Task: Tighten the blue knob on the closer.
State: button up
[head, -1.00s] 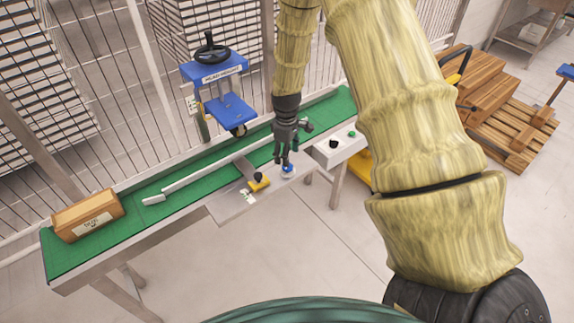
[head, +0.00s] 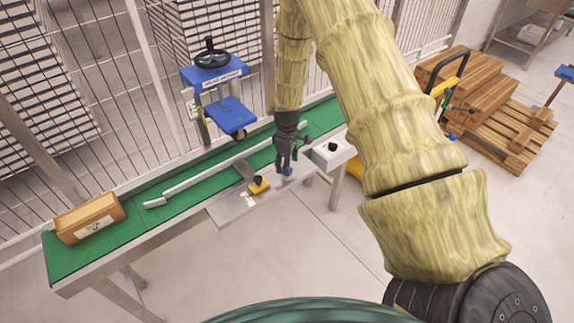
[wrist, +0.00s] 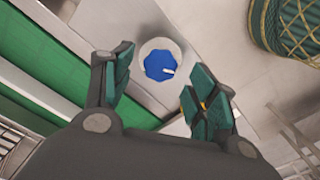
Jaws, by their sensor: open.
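The blue knob (wrist: 160,66) sits on a round pale base (wrist: 176,46) and carries a white mark on its right side. In the head view the knob (head: 288,175) is partly hidden by my fingers, on the metal side plate of the green bench. My gripper (wrist: 158,85) is open, with one finger on the left and one on the right of the knob in the wrist view. No contact with the knob shows. In the head view my gripper (head: 286,168) points down over the knob. I cannot tell which part is the closer.
A yellow block with a black knob (head: 259,185) stands left of the blue knob. A white box with a black knob (head: 333,149) is to the right. A blue wheel-topped stand (head: 214,80) is behind the green bench (head: 130,232).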

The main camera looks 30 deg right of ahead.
jog(key=shift+f, duration=1.1)
jog(key=c, duration=1)
